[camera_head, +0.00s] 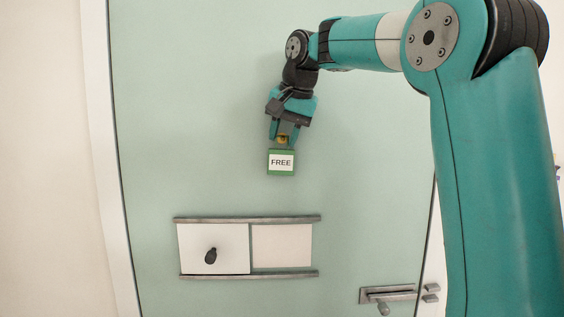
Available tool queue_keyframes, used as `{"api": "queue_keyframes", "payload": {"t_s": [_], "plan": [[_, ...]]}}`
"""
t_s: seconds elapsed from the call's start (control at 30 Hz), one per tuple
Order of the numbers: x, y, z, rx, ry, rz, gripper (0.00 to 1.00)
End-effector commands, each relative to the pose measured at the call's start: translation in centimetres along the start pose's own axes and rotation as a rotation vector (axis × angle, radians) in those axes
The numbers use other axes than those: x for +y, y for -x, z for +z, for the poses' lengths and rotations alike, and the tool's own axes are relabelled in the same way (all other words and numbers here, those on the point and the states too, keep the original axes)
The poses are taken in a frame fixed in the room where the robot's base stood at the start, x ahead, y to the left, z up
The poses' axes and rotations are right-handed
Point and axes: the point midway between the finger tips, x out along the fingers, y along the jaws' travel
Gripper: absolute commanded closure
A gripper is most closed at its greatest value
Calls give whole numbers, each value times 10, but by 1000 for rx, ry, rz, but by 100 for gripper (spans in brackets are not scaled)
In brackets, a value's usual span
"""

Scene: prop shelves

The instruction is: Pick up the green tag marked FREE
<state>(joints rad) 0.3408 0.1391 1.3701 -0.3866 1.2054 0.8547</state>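The green tag (281,173) has a white label reading FREE in dark letters. It is upright against the pale green door, above the sliding panel. My gripper (283,145) points down at the tag's top edge, with its two fingers a little apart. A small orange-yellow piece shows between the fingers, just above the tag; I cannot tell whether it belongs to the tag or to a hook on the door. I cannot tell whether the fingers touch or grip the tag.
Below the tag, a white sliding panel (230,262) with a dark knob (211,256) sits between two grey rails beside a pale pinkish panel (282,246). A metal latch (386,296) is at the lower right. My arm covers the right side. Door left of the tag is clear.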

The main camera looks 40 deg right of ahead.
Motion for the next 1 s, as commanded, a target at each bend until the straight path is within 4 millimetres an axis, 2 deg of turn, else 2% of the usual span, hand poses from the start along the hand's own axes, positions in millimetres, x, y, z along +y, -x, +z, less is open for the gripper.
{"api": "queue_keyframes", "payload": {"t_s": [0.03, 0.1, 0.5, 0.7, 0.87, 1.0], "plan": [[0, -1, 0, -2, -1, 2, 89], [1, -1, 0, -3, -1, 2, 99], [1, -1, 0, -6, -2, 5, 100], [-4, 14, -5, -3, 0, 3, 100], [1, 19, 24, -1, 2, 1, 100], [7, 31, 55, 1, 2, -1, 100]]}}
